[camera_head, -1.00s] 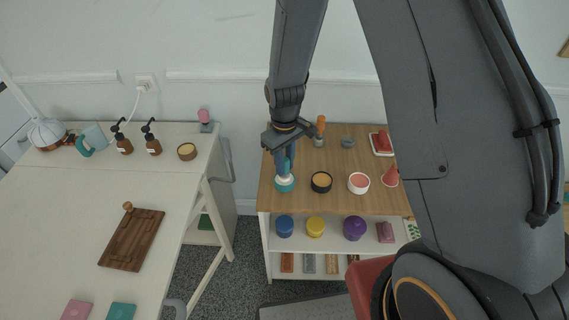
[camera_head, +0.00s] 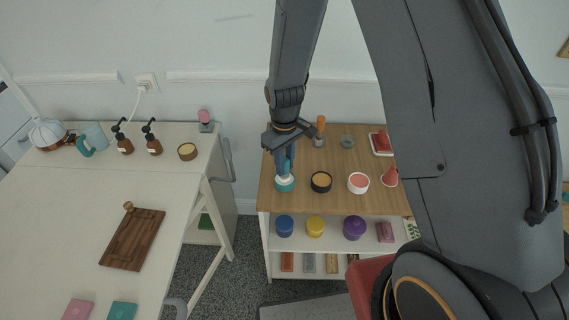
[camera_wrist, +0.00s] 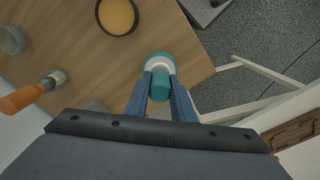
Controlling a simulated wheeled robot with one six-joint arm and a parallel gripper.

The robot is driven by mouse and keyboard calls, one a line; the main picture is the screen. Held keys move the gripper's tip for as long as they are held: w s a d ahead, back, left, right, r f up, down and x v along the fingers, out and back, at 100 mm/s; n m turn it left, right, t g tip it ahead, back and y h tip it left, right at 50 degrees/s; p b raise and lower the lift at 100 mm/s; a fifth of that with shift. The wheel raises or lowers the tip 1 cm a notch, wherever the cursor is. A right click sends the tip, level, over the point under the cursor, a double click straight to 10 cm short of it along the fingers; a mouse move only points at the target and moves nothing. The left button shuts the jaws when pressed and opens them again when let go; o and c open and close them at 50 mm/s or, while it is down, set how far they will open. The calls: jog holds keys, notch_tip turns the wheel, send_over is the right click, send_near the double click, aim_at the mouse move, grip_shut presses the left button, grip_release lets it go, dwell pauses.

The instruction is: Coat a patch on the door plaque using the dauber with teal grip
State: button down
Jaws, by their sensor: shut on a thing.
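My gripper (camera_head: 285,164) points down over the left end of the wood-topped shelf unit. It is shut on the teal grip of the dauber (camera_wrist: 160,80), its fingers on either side. Below the grip a white round part shows inside a teal-rimmed pot (camera_head: 285,187), also in the wrist view (camera_wrist: 160,56). The dauber's tip is hidden, and I cannot tell whether it touches the pot's contents. The door plaque, a dark brown carved wooden panel (camera_head: 133,238), lies on the white table at left, with a brown knob-like piece at its top edge.
On the shelf top stand a black-rimmed pot (camera_head: 321,182), a white pot with pink contents (camera_head: 358,183), a red cone (camera_head: 390,176) and an orange-handled tool (camera_head: 320,126). Soap bottles (camera_head: 152,143) and a small tan pot (camera_head: 187,151) stand on the white table (camera_head: 60,220). A floor gap separates the two.

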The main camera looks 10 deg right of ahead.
dwell(0.5)
jog(key=shift+r+p, duration=2.4)
jog(key=shift+r, duration=1.1)
jog(key=shift+f, duration=0.1)
